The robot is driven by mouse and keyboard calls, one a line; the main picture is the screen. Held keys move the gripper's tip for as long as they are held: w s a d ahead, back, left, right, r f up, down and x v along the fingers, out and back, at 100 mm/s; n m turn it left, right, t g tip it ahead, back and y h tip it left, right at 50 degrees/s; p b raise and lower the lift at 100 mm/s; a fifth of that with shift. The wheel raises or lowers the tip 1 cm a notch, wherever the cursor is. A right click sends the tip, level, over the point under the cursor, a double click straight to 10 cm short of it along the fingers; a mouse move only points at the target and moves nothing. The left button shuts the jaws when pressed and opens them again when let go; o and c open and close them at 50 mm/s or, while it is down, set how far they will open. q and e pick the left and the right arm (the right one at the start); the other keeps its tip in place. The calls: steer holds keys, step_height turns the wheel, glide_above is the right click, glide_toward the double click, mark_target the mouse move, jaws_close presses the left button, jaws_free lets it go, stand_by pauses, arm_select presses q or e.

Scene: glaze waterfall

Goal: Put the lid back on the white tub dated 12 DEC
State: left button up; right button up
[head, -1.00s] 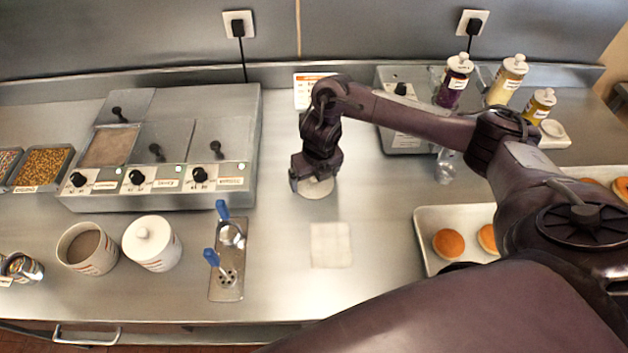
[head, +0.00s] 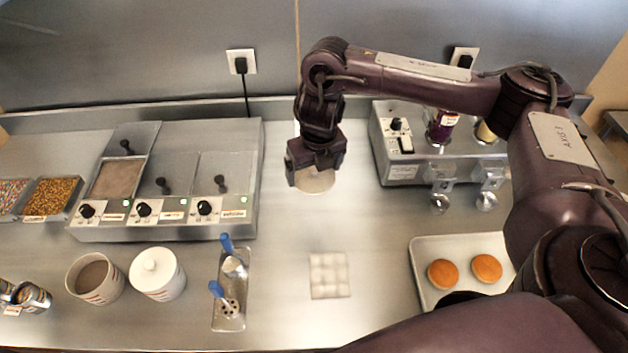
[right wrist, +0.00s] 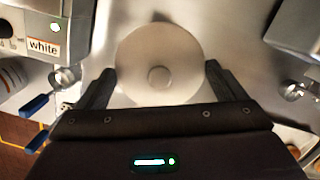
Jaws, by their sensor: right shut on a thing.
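My right gripper (head: 316,178) is shut on a round pale lid (head: 318,187) and holds it above the back middle of the counter. In the right wrist view the lid (right wrist: 150,48) lies between the two fingers (right wrist: 158,82), at its opposite sides, with a small round knob in its middle. An open white tub (head: 98,288) with greyish-brown contents stands at the front left. Beside it on the right is a white tub (head: 160,290) with its lid on. The writing on both tubs is too small to read. My left gripper is out of view.
A metal tray with blue-handled ladles (head: 229,312) stands right of the tubs. A pale square cloth (head: 329,275) lies mid-counter. A steel warmer unit (head: 235,205) stands behind the tubs. A doughnut tray (head: 420,258) and a dispenser unit (head: 402,172) are at the right.

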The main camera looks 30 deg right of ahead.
mark_target(314, 170)
steer(key=shift+r+p, duration=0.4)
steer(key=shift+r, duration=1.9)
